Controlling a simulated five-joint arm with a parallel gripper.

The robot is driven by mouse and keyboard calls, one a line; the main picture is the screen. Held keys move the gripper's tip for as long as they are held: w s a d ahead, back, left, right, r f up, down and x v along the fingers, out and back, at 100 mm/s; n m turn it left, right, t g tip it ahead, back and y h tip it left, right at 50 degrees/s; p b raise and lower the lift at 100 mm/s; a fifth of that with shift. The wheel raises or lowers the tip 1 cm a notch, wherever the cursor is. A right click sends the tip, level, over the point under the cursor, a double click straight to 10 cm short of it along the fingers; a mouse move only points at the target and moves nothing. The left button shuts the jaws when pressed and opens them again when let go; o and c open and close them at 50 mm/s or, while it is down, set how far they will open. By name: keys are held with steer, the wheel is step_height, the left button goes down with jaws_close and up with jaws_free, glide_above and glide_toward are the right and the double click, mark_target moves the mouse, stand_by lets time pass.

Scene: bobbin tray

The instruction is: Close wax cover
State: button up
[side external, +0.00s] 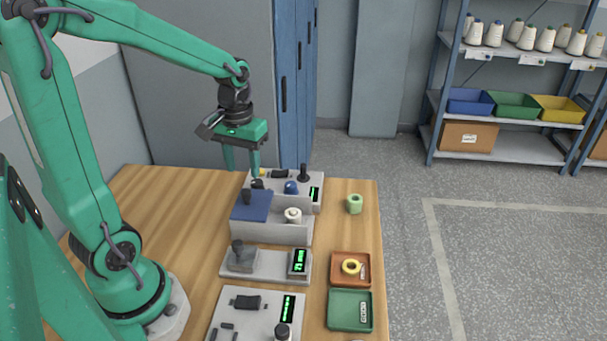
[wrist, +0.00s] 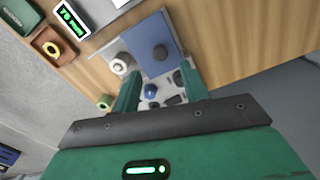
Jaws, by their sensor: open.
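A flat blue panel (side external: 252,207) with a dark knob, which looks like the wax cover, is on the left part of a grey box (side external: 270,234). The blue panel also shows in the wrist view (wrist: 148,40), beyond my fingertips. I cannot tell whether it lies flat or slightly raised. A white round piece (side external: 293,215) is on the box beside it. My gripper (side external: 242,168) is open, pointing down above the far end of the box. In the wrist view my gripper (wrist: 160,78) has its two fingers apart, with no object clearly held between them.
A grey panel (side external: 312,180) with a blue knob (side external: 291,187) and dark levers stands behind the box. A green spool (side external: 354,204) is to its right. A brown tray (side external: 365,270) with a yellow ring and a green tray (side external: 350,310) are at front right. Bare wood lies left.

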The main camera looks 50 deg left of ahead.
mark_target(246, 191)
steer(key=shift+f, duration=3.25)
jaws_close()
